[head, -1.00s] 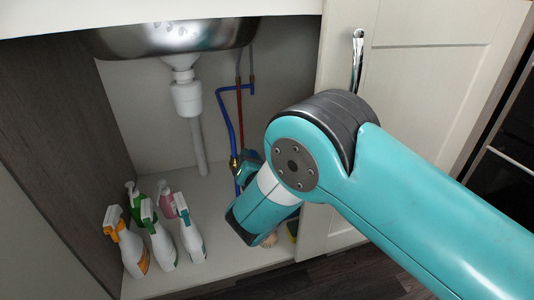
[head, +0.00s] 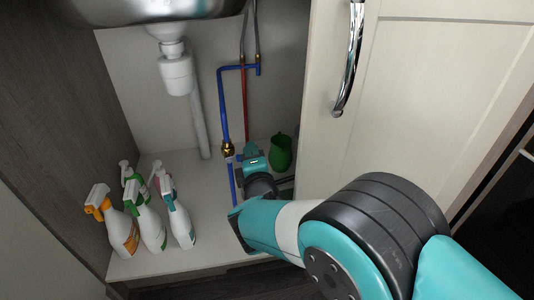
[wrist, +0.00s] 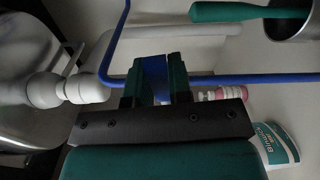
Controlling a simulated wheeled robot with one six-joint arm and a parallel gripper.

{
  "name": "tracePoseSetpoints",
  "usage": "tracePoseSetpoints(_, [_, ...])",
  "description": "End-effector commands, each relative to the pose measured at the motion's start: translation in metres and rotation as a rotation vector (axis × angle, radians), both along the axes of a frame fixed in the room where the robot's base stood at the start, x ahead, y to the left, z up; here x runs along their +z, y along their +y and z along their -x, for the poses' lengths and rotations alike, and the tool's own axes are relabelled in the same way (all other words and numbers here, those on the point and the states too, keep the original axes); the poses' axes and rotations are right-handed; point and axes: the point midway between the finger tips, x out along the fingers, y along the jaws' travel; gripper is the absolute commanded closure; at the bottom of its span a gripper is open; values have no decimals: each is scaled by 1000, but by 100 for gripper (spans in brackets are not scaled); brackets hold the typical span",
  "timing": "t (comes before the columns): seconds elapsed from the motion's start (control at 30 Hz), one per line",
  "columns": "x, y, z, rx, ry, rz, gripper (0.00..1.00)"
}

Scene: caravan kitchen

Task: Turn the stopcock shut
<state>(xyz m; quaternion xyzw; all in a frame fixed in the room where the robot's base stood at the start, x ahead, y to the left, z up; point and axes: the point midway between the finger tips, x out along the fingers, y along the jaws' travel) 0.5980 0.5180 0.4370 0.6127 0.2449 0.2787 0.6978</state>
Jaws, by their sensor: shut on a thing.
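The stopcock (head: 228,149) is a small brass fitting on the blue pipe (head: 222,105) at the back of the under-sink cupboard. My gripper (head: 250,160) is just right of it, with the jaws at the level of the fitting. In the wrist view my gripper (wrist: 155,75) is shut on a flat blue piece (wrist: 154,70), which looks like the stopcock's handle. The blue pipe (wrist: 230,79) runs across behind the fingers there. The brass body is hidden in the wrist view. The handle's exact angle cannot be told.
Several spray bottles (head: 181,222) stand at the cupboard's left front. A white drain pipe (head: 199,120) hangs left of the stopcock. A green object (head: 280,152) stands to the right. The cupboard door (head: 400,100) with its chrome handle (head: 349,60) is close on the right.

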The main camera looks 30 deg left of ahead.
Motion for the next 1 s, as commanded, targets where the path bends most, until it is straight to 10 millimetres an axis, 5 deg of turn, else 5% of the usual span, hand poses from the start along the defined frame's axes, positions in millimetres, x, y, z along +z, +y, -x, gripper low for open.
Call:
tracePoseSetpoints(0.9, [-12, -1, -1, -2, 130, -131, 100])
tracePoseSetpoints(0.93, [-12, -1, -1, -2, 130, -129, 73])
tracePoseSetpoints(1.0, [-12, -1, -1, -2, 129, -129, 57])
